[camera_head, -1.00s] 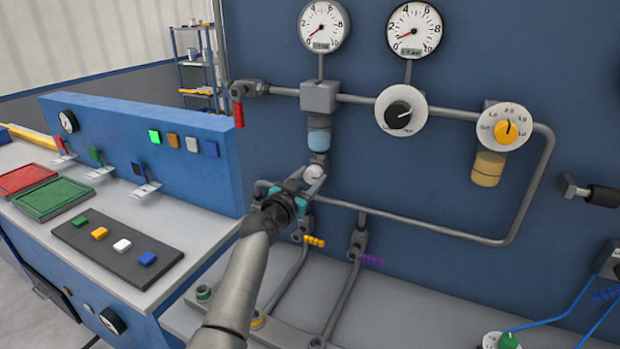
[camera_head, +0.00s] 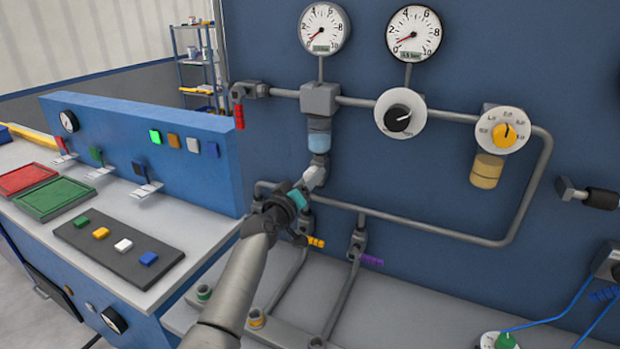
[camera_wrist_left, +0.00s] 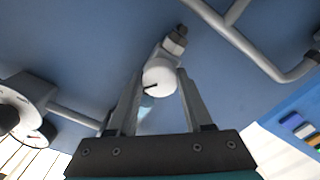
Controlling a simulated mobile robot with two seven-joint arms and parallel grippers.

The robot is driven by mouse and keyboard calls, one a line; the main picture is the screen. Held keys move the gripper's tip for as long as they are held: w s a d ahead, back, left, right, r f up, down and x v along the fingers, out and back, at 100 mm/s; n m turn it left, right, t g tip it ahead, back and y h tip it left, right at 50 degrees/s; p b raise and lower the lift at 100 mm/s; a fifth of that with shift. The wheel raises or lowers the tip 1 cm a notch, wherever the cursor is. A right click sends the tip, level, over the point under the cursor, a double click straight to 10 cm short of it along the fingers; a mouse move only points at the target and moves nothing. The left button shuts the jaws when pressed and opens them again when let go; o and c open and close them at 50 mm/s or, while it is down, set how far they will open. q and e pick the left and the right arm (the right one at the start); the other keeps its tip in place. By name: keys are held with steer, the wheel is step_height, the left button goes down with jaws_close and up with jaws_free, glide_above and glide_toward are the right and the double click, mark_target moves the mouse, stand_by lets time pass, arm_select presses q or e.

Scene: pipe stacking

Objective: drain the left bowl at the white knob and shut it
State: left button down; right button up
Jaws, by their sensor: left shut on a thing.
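The left bowl (camera_head: 319,138) hangs under a grey filter body on the upper pipe, with light blue liquid in it. The white knob (camera_wrist_left: 159,77) is below the bowl and has a dark mark on its face. In the head view it is mostly hidden by my gripper. My left gripper (camera_head: 313,178) has one finger on each side of the knob and is shut on it, as the left wrist view shows. My right gripper is not in view.
The right bowl (camera_head: 487,170) holds yellowish liquid under a dial with a yellow knob. A red-handled valve (camera_head: 239,115) is on the upper pipe's left end. Orange (camera_head: 315,242) and purple (camera_head: 372,260) valve handles sit close below my gripper.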

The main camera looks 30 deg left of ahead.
arm_select(q)
steer(key=shift+n+p, duration=0.5)
steer(key=shift+n, duration=3.2)
steer(key=shift+c, duration=1.5)
jaws_free()
steer(key=shift+s, duration=0.1)
steer(key=s+p, duration=0.1)
steer(key=s, duration=1.4)
